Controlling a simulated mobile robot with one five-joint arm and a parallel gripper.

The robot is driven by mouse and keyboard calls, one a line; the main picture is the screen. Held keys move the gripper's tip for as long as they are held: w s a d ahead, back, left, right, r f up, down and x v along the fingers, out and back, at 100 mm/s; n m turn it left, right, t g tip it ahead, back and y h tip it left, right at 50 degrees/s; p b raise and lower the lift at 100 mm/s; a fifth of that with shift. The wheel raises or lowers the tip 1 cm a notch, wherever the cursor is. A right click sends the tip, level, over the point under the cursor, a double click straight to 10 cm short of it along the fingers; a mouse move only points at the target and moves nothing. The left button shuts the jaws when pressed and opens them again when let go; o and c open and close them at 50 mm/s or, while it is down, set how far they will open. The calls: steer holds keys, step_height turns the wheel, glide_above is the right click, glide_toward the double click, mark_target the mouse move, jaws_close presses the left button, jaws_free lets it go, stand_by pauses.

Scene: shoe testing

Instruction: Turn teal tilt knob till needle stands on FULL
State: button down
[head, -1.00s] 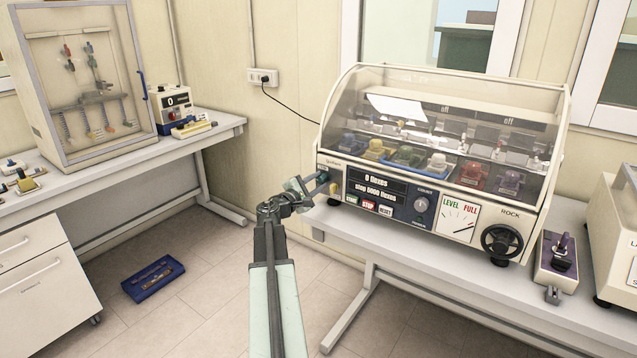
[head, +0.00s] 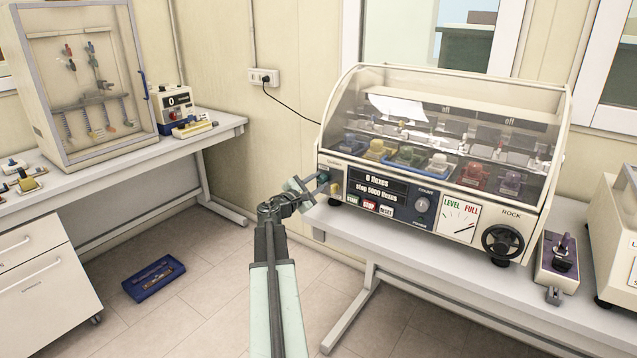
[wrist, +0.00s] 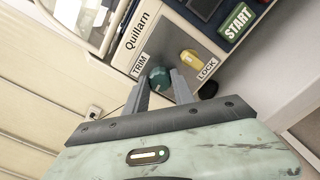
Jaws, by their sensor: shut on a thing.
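The teal knob (wrist: 160,78) sits on a grey panel beside the TRIM label in the wrist view. My gripper (wrist: 161,82) is shut on it, one finger on each side. In the head view my gripper (head: 311,185) reaches the left end of the machine's front and largely hides the knob. A yellow knob (wrist: 190,58) by the LOCK label is just right of my right finger. The white gauge (head: 459,219) with LEVEL and FULL marks is on the machine's front, right of the display. Its thin needle is too small to read exactly.
The cream flex machine (head: 400,235) has a clear hood and stands on a bench (head: 375,240). A black ROCK handwheel (head: 502,242) is at its right. A purple-topped device (head: 557,262) stands further right. A blue tray (head: 153,278) lies on the floor at left.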

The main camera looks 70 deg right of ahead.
steer(key=c, duration=1.1)
jaws_free()
steer(key=shift+f, duration=0.15)
steer(key=shift+o, duration=0.2)
steer(key=v, duration=0.8)
